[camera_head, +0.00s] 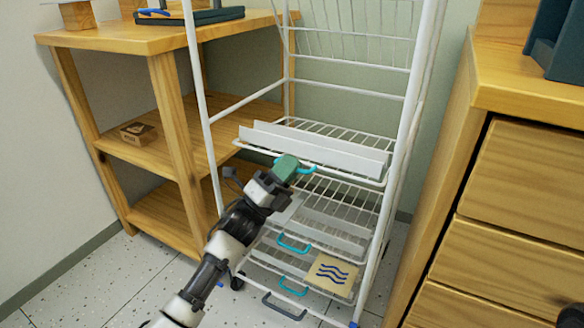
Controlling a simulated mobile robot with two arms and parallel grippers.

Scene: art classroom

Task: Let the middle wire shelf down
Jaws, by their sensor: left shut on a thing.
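A white wire rack (403,130) stands in the middle, holding several wire shelves one above another. One wire shelf (325,150) with a white front strip lies about level at mid-height. A teal handle (308,169) sits at its front edge. My left gripper (287,167) reaches up from below and is shut on this handle; its fingers hide the handle's left part. Below are lower shelves (340,203) with teal handles (293,246) and a grey one (284,308). At the top, a wire panel (350,35) stands steeply.
A wooden shelf unit (175,110) stands close on the left, with a small wooden box (138,133) on it. A wooden drawer cabinet (520,200) stands close on the right. A card with wavy lines (331,274) shows low on the rack. Speckled floor is free at lower left.

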